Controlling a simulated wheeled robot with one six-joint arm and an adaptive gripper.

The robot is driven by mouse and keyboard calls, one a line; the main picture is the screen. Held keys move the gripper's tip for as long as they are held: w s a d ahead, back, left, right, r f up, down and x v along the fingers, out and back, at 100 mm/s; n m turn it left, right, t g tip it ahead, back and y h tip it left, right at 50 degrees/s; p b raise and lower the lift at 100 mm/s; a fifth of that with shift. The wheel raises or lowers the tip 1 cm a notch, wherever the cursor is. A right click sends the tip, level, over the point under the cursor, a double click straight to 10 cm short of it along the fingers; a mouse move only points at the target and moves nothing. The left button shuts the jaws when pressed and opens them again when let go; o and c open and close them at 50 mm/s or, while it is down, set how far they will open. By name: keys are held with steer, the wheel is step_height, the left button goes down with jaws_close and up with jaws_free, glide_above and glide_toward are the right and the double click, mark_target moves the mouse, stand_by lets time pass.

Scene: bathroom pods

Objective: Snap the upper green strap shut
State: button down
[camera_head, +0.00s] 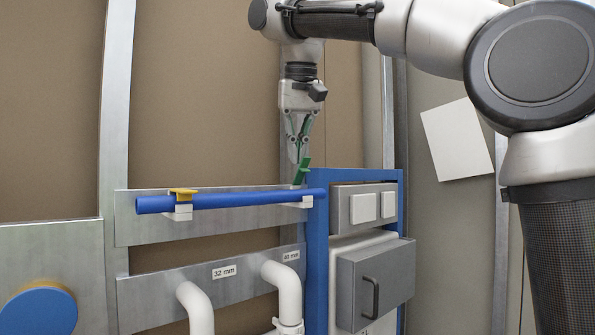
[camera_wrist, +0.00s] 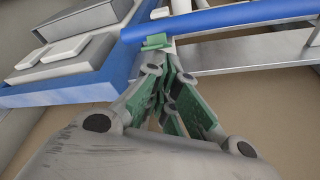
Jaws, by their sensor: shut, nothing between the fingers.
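A green strap (camera_head: 301,173) stands up, tilted, at the right-hand clip (camera_head: 302,202) near the right end of the blue pipe (camera_head: 245,200). It also shows in the wrist view (camera_wrist: 155,41), just beyond my fingertips. My gripper (camera_head: 299,160) points down from above, with its tips at or just above the strap. The tips (camera_wrist: 168,50) are together and hold nothing. I cannot tell whether they touch the strap. The pipe lies in the clip. A yellow strap (camera_head: 183,194) lies over the pipe at the left-hand clip (camera_head: 183,212).
A blue frame (camera_head: 318,250) with a grey panel of two white buttons (camera_head: 363,208) stands right of the pipe end. A grey box with a handle (camera_head: 375,285) juts out below. White pipes (camera_head: 289,290) rise below the metal rail. The wall above the pipe is clear.

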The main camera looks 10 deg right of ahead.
steer(key=shift+s+d, duration=0.5)
steer(key=shift+s, duration=0.3)
steer(key=shift+s+f, duration=0.1)
steer(key=shift+f, duration=0.05)
steer(key=shift+s+d+f, duration=0.25)
steer(key=shift+s+f, duration=0.1)
steer(key=shift+f, duration=0.4)
steer(key=shift+s+d+f, duration=0.2)
steer(key=shift+s+f, duration=0.1)
steer(key=shift+f, duration=0.4)
steer(key=s+d+r, duration=0.2)
steer(key=s+r, duration=0.1)
steer(key=r, duration=0.3)
steer(key=shift+s, duration=0.2)
steer(key=shift+d, duration=0.1)
